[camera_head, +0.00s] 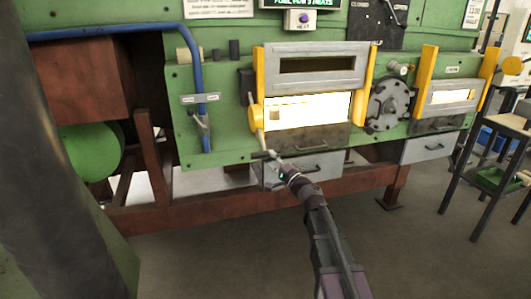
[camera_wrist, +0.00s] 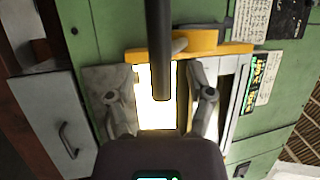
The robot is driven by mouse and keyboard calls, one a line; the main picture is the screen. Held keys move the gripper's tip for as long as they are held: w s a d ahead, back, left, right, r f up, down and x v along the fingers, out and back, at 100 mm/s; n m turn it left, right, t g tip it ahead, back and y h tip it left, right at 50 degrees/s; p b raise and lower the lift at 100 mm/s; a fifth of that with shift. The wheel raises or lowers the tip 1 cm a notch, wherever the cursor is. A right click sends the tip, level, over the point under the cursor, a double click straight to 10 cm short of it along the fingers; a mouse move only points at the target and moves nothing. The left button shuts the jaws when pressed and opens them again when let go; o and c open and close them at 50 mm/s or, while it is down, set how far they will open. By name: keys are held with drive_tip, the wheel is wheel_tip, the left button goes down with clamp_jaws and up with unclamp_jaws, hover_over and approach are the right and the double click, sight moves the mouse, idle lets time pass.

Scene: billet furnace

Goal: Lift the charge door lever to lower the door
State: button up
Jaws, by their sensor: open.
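The charge door (camera_head: 318,54) is a grey panel with a dark slot, raised between yellow guides above a bright glowing opening (camera_head: 305,109). The lever (camera_head: 261,137) hangs down from a yellow round hub (camera_head: 255,117) at the left of the opening. My gripper (camera_head: 274,156) is just below the lever's lower end. In the wrist view, the dark lever rod (camera_wrist: 158,45) comes down from the top edge, and its rounded end lies between the two open fingers of my gripper (camera_wrist: 160,93). Gaps show on both sides; I cannot tell the depth between them.
A grey drawer (camera_head: 300,168) with a handle is below the opening, close to my gripper. A round bolted hatch (camera_head: 388,104) and a second smaller door (camera_head: 453,97) are to the right. A blue pipe (camera_head: 197,80) runs down the left panel.

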sight(268, 155)
drive_tip(key=shift+p+x, duration=0.3)
drive_tip(key=shift+x, duration=1.5)
drive_tip(key=shift+r, duration=0.1)
clamp_jaws()
